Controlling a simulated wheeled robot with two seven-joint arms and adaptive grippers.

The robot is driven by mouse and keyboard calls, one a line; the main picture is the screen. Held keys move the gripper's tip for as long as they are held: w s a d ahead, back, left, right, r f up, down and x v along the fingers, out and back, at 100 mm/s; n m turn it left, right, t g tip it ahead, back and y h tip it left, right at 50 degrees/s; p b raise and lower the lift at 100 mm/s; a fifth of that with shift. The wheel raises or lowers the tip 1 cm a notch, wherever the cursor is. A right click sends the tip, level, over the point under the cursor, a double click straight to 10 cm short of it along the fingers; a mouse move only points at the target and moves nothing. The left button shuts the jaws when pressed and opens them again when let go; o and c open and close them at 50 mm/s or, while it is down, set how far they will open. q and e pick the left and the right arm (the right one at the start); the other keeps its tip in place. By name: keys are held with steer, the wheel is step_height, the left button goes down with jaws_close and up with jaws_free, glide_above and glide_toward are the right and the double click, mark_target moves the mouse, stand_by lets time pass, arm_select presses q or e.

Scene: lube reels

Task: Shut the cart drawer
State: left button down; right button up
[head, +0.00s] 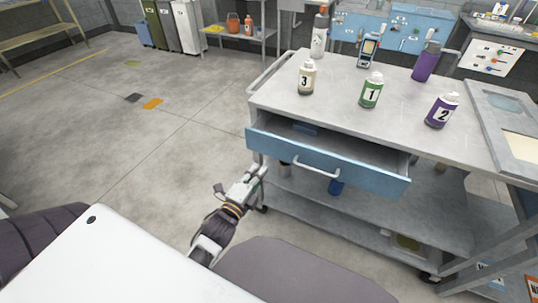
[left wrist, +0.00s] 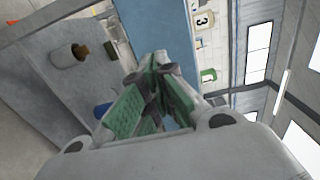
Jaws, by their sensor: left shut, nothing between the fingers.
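The cart drawer (head: 365,172) has a blue front with a pale bar handle (head: 317,167). It stands pulled out from under the cart's grey top (head: 330,112), and its open inside shows. My left gripper (head: 261,170) is shut and empty, in front of the drawer's left end and left of the handle. In the left wrist view the green-padded fingers of my left gripper (left wrist: 160,62) come together before the blue drawer front (left wrist: 158,25). I cannot tell whether they touch it. My right gripper is not in view.
Numbered bottles, 3 (head: 306,80), 1 (head: 371,92) and 2 (head: 441,111), stand on the cart top, with a purple bottle (head: 426,65) and a handheld device (head: 368,50) behind. The lower shelf (head: 340,215) holds a blue item. Open floor (head: 120,150) lies left.

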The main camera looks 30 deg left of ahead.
mark_target(273, 149)
arm_select(q)
steer(key=shift+w+b, duration=0.3)
steer(key=shift+w, duration=4)
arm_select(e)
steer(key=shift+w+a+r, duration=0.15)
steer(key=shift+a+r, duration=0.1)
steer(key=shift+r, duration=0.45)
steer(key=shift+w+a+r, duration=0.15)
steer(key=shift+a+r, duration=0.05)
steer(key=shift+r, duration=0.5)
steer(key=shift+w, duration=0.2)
